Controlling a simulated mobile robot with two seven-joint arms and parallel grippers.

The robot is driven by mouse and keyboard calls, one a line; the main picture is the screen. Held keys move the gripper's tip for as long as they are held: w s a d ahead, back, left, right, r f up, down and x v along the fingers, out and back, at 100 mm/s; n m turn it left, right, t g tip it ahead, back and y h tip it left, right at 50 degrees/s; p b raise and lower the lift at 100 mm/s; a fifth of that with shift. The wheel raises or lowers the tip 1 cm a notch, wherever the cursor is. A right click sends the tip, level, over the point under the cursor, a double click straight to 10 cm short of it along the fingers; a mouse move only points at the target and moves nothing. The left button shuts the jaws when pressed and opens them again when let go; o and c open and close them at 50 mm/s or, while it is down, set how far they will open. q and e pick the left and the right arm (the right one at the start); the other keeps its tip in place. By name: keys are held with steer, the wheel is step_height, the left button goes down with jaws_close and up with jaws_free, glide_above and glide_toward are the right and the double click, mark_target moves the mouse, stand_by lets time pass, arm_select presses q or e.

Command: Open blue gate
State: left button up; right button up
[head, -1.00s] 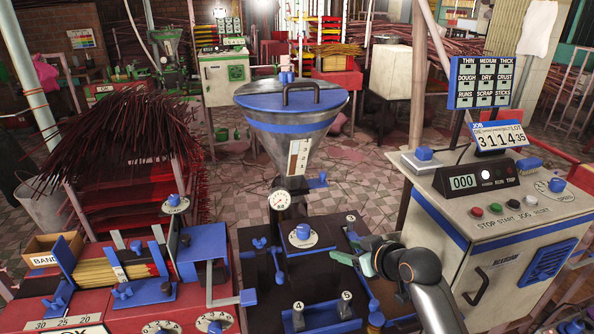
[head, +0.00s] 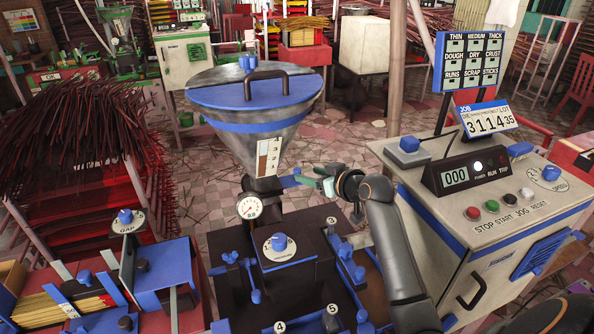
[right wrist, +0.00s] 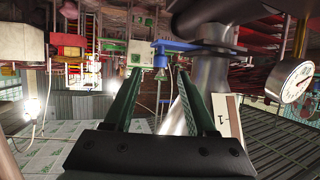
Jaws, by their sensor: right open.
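The blue gate (head: 288,182) is a flat blue bar at the neck of the metal hopper (head: 250,135), sticking out to the right. In the right wrist view the blue gate (right wrist: 200,46) crosses the steel neck, and its blue end sits beyond and between my fingertips. My right gripper (head: 314,178) is just right of the gate's outer end in the head view. In the right wrist view my right gripper (right wrist: 160,78) is open, with nothing between its green fingers. I cannot tell whether it touches the gate. My left gripper is not in view.
A pressure gauge (head: 249,208) stands below the hopper on the dark extruder (head: 285,266). A control cabinet (head: 480,240) with coloured buttons is close on the right. A rack of dark red sticks (head: 75,125) stands on the left.

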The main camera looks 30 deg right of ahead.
mark_target(300, 172)
steer(key=shift+x, duration=3.5)
steer(key=shift+c, duration=0.2)
jaws_close()
